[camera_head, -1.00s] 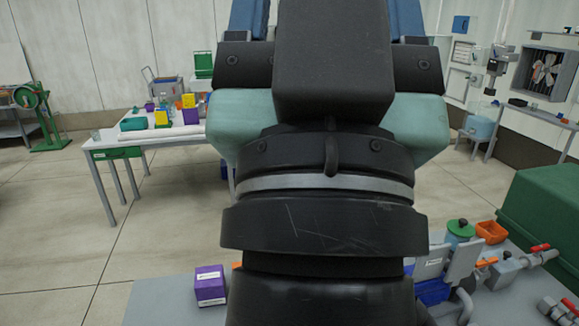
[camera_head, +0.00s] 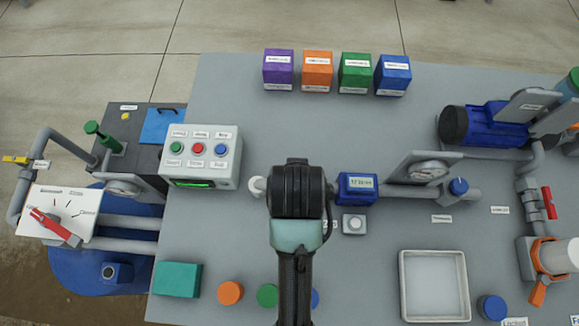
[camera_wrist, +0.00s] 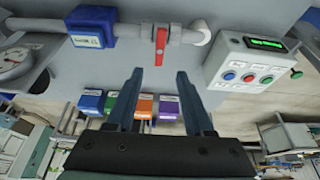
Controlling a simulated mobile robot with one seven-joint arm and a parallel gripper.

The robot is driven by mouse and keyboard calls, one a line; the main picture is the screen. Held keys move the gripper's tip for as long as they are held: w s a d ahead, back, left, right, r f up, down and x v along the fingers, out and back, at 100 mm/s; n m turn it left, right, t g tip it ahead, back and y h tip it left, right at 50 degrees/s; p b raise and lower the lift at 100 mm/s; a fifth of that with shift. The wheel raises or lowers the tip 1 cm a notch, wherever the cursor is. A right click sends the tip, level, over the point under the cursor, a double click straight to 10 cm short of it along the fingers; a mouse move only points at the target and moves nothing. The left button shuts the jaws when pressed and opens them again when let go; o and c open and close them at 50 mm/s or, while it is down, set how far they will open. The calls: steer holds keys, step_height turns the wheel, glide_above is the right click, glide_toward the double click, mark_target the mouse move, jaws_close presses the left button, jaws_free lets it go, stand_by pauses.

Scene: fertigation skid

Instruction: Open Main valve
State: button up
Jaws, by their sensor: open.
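A valve with a red lever handle (camera_wrist: 161,42) sits on the grey pipe (camera_wrist: 120,36) in the wrist view, between a blue meter and the pipe's elbow. The handle lies crosswise to the pipe and points toward my gripper (camera_wrist: 158,75). My gripper is open, one finger to each side of the handle's line, with the handle's end near the gap between the fingertips. I cannot tell whether they touch. In the head view my arm hides this valve, and no readable label confirms it as the Main valve.
The blue meter (camera_head: 357,188) and a button box (camera_head: 200,157) flank my arm closely. A small push-button (camera_head: 354,224) is near. Another red-handled valve (camera_head: 549,202) stands at right. Several coloured boxes line the far edge, including a purple one (camera_head: 278,70).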

steer(key=x, duration=1.2)
steer(key=shift+w, duration=0.1)
jaws_close()
